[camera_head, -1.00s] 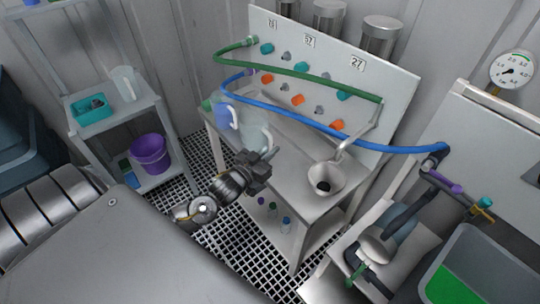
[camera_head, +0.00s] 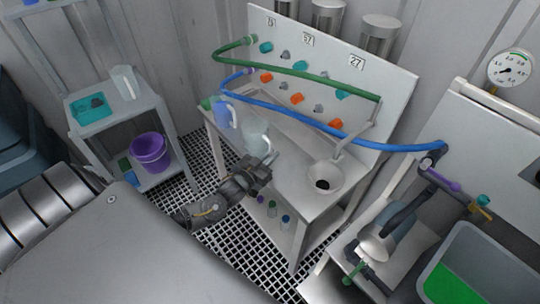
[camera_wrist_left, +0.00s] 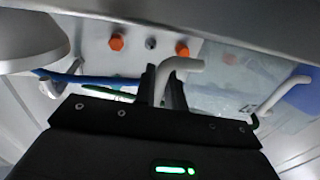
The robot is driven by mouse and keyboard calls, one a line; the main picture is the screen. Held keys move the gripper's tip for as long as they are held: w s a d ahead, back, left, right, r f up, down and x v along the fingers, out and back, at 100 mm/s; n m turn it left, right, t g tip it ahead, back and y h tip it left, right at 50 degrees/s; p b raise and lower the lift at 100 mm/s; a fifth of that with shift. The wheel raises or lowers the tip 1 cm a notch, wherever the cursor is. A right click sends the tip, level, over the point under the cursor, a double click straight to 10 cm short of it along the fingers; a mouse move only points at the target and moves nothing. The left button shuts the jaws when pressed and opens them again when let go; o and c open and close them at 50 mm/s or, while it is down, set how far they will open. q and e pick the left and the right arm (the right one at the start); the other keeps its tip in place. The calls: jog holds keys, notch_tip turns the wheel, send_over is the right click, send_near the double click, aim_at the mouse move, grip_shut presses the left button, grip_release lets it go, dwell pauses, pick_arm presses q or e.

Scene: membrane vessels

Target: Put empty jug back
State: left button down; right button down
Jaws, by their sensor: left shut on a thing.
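A clear, pale jug (camera_head: 254,140) with a white handle stands at the front of the white bench, near its middle; it looks empty. My left gripper (camera_head: 267,163) is at its near side. In the left wrist view the gripper's dark fingers (camera_wrist_left: 166,88) are shut on the white handle (camera_wrist_left: 182,66), and the see-through jug body (camera_wrist_left: 222,82) shows to the right. Whether the jug's base touches the bench is hard to tell. A blue jug (camera_head: 222,115) stands left of it on the bench. My right gripper is not in view.
A white funnel (camera_head: 325,179) sits at the bench's right end. Blue (camera_head: 300,118) and green (camera_head: 300,75) hoses cross above the bench. A shelf at left holds another clear jug (camera_head: 124,83), a teal tray (camera_head: 80,113) and, lower, a purple bucket (camera_head: 150,152).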

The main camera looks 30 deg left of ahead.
pick_arm(q)
jog(key=shift+f, duration=0.15)
jog(key=c, duration=1.5)
grip_release()
jog(key=shift+s, duration=0.1)
jog(key=shift+s+a+b, duration=0.2)
jog(key=shift+s+b, duration=0.05)
jog(key=shift+s, duration=1.7)
jog(key=shift+s+a+b, duration=0.15)
jog(key=shift+s+b, duration=0.05)
jog(key=shift+s, duration=1.8)
jog(key=shift+s+a+b, duration=0.2)
jog(key=shift+s+b, duration=0.05)
jog(key=shift+s, duration=1.7)
